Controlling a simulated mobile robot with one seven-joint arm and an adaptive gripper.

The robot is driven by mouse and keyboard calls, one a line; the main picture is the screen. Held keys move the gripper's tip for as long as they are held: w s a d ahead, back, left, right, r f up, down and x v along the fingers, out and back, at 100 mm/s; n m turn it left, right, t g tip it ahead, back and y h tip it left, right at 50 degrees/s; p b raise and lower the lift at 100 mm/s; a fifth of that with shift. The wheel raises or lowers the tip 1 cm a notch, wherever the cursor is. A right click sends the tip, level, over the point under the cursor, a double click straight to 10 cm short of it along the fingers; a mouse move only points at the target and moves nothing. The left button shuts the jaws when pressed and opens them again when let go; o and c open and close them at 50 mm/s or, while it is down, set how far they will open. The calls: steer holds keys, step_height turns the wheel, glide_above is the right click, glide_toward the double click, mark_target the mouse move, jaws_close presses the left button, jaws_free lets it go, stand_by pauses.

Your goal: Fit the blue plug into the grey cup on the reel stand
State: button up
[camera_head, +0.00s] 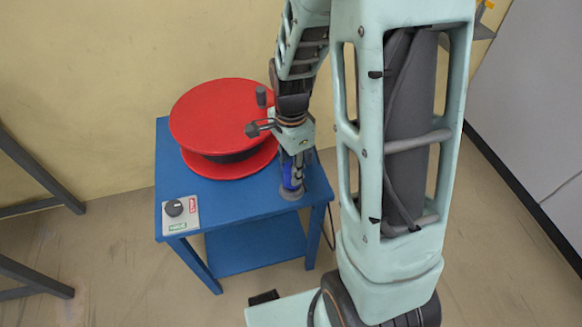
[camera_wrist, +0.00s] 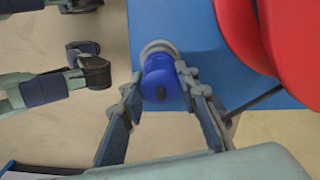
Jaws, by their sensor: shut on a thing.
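The blue plug (camera_head: 289,177) is upright between the fingers of my gripper (camera_head: 293,166). In the wrist view, my gripper (camera_wrist: 160,88) has a finger on each side of the blue plug (camera_wrist: 160,76), shut on it. The grey cup (camera_head: 291,193) is at the right front part of the blue reel stand (camera_head: 240,205), below the plug. In the wrist view, the rim of the grey cup (camera_wrist: 157,46) shows just beyond the plug. The plug's lower end is at the cup, but I cannot tell how deep it sits. The fingers hide part of the plug.
A large red reel (camera_head: 222,112) takes up the stand's back left, close to my gripper. A control panel with a black knob (camera_head: 180,211) is at the front left corner. The stand top between panel and cup is clear. Dark metal legs (camera_head: 40,175) stand at the left.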

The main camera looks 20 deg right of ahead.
steer(key=shift+f+b, duration=0.6)
steer(key=shift+f, duration=0.1)
steer(key=o, duration=1.2)
steer(key=shift+r, duration=0.1)
steer(key=shift+o, duration=0.2)
steer(key=shift+r, duration=0.1)
step_height(320, 180, up, 11)
steer(key=shift+r, duration=0.2)
step_height(320, 180, up, 8)
steer(key=p, duration=0.6)
steer(key=shift+f, duration=0.25)
